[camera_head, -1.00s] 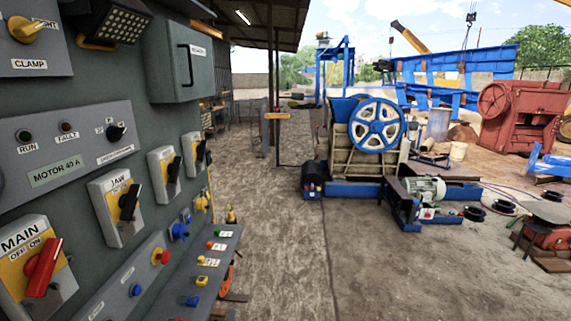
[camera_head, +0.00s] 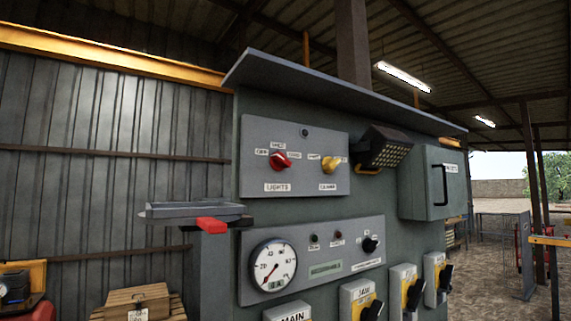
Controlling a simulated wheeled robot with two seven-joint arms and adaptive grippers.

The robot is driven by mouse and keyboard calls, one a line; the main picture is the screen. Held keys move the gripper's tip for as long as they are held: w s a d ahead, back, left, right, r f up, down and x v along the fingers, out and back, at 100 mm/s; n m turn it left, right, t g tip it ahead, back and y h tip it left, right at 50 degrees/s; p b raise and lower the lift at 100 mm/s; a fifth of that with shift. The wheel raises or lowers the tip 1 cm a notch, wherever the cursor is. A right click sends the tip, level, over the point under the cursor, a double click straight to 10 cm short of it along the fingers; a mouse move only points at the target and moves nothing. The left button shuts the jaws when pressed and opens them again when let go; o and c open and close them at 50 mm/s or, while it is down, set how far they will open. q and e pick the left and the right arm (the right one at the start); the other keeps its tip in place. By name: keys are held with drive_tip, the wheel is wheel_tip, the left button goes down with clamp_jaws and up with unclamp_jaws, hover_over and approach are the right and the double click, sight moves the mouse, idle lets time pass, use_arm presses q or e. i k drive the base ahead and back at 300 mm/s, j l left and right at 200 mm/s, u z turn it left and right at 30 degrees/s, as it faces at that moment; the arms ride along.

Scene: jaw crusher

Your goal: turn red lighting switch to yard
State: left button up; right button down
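The red lighting switch (camera_head: 280,161) is a rotary knob on the upper grey control plate (camera_head: 306,145), above a label reading LIGHTS. Small position labels stand to its left, above it and to its right. The left one seems to read OFF, the top one SHED and the right one YARD. The knob looks slanted, but I cannot tell which label it points to. Neither of my grippers shows in the head view, and nothing touches the switch.
A yellow switch (camera_head: 331,165) sits right of the red one. A floodlight (camera_head: 384,148) and a grey box (camera_head: 432,182) stick out farther right. A grey tray (camera_head: 190,210) with a red item juts out left. Below are a gauge (camera_head: 272,267) and several black switches.

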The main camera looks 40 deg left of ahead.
sight(278, 162)
drive_tip(key=u, duration=1.3)
